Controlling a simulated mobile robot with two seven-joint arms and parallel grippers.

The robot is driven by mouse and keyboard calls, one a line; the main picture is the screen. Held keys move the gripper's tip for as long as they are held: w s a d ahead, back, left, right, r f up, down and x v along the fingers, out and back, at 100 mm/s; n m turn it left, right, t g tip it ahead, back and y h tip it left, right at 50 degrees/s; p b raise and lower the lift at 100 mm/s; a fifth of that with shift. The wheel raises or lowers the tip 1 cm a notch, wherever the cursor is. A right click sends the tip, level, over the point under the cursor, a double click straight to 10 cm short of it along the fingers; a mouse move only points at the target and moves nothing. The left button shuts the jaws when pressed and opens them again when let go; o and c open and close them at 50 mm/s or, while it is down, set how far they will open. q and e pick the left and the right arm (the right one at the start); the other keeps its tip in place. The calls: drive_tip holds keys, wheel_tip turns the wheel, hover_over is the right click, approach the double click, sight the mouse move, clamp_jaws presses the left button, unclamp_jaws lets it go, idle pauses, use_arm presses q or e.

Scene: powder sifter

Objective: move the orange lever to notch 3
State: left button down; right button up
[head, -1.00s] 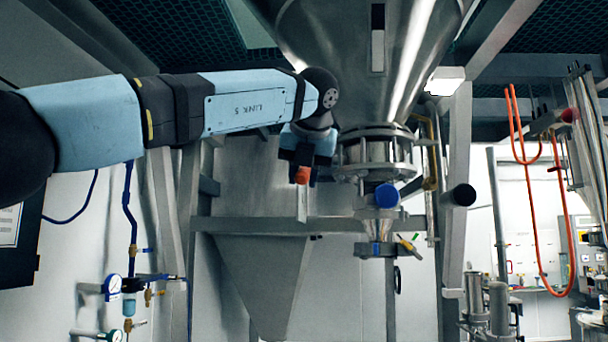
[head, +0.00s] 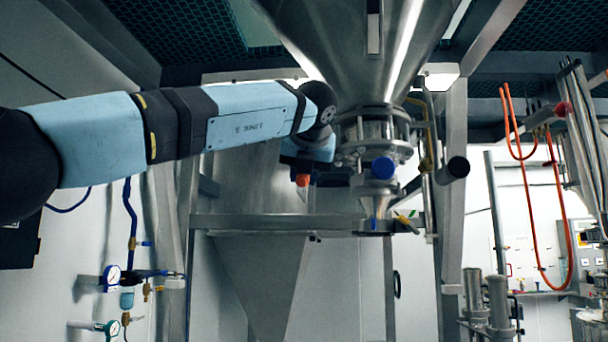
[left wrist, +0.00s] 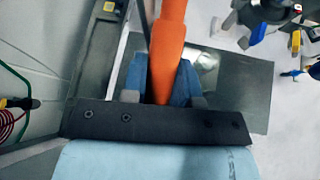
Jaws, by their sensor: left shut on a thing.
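The orange lever (head: 303,180) shows as a short orange end below my left gripper in the head view, left of the steel valve assembly. In the left wrist view the orange lever (left wrist: 167,38) runs up from between the blue fingers, past the top edge. My left gripper (left wrist: 160,82) is shut on it, one finger on each side. In the head view my left gripper (head: 305,160) is partly hidden by its own wrist. No notch marks can be made out, so the lever's notch cannot be told. My right gripper is out of view.
A steel hopper (head: 345,30) hangs above, with a valve and blue cap (head: 383,167) right of the gripper. A horizontal steel beam (head: 260,222) crosses below. A dark round-ended bar (head: 457,168) juts out at right. Gauges (head: 112,275) are on the left wall.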

use_arm(q)
drive_tip(key=c, duration=0.9)
unclamp_jaws()
drive_tip(key=b+v, duration=0.2)
drive_tip(key=v, duration=1.2)
drive_tip(key=shift+w, duration=0.1)
drive_tip(key=shift+c, duration=0.2)
